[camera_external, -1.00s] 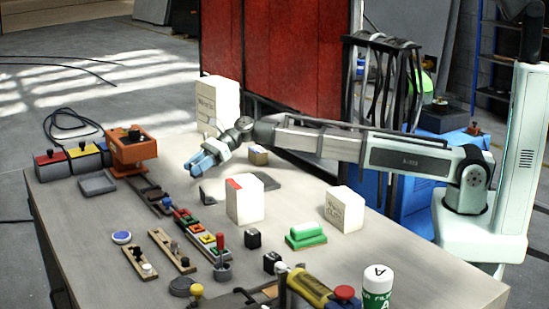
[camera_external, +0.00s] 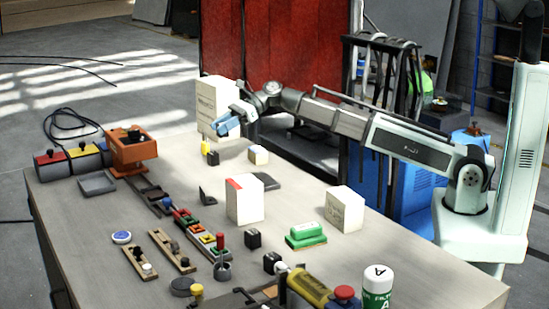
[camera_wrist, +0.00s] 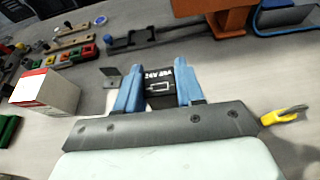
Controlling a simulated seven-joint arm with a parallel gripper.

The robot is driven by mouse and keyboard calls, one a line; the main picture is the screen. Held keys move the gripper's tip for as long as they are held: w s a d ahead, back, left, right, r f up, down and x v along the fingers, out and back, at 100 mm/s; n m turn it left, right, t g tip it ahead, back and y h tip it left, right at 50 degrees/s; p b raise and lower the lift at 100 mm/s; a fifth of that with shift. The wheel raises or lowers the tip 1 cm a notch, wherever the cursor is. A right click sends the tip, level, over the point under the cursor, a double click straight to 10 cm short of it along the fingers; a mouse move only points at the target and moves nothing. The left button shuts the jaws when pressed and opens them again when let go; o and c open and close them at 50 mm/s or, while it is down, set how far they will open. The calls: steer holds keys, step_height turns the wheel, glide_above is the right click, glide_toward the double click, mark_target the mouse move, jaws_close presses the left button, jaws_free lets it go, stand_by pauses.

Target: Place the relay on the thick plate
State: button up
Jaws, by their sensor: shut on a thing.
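The relay (camera_wrist: 160,83) is a black block with white lettering and a line symbol. It sits between the two blue fingers of my gripper (camera_wrist: 158,88) in the wrist view. In the external view my gripper (camera_external: 226,128) is raised in front of the tall white box at the back, and I cannot make the relay out there. A grey plate (camera_external: 97,185) with visible thickness lies on the left of the table, in front of the orange vise. Another dark, flatter plate (camera_external: 267,181) lies behind the white box with a red patch. I cannot be sure which is the thick plate.
The orange vise (camera_external: 133,147) stands at the left. The red-patched white box (camera_external: 244,200), the tall white box (camera_external: 218,101) and a black bracket (camera_external: 207,197) stand nearby. A yellow-and-black item (camera_external: 207,152) is below my gripper. Table right of the vise is partly clear.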

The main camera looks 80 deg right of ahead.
mark_target(263, 179)
steer(key=s+a+n+g+y, duration=0.3)
steer(key=s+a+n+g, duration=0.1)
steer(key=s, duration=0.9)
steer(key=shift+n+g, duration=0.3)
steer(key=shift+n, duration=0.1)
steer(key=shift+s+f, duration=0.2)
steer(key=shift+f, duration=2.6)
steer(key=shift+s+f, duration=0.2)
steer(key=shift+f, duration=2.6)
steer(key=shift+f, duration=0.15)
steer(key=o, duration=1)
steer(key=shift+r, duration=0.2)
steer(key=v, duration=1.2)
steer(key=shift+w+f, duration=0.1)
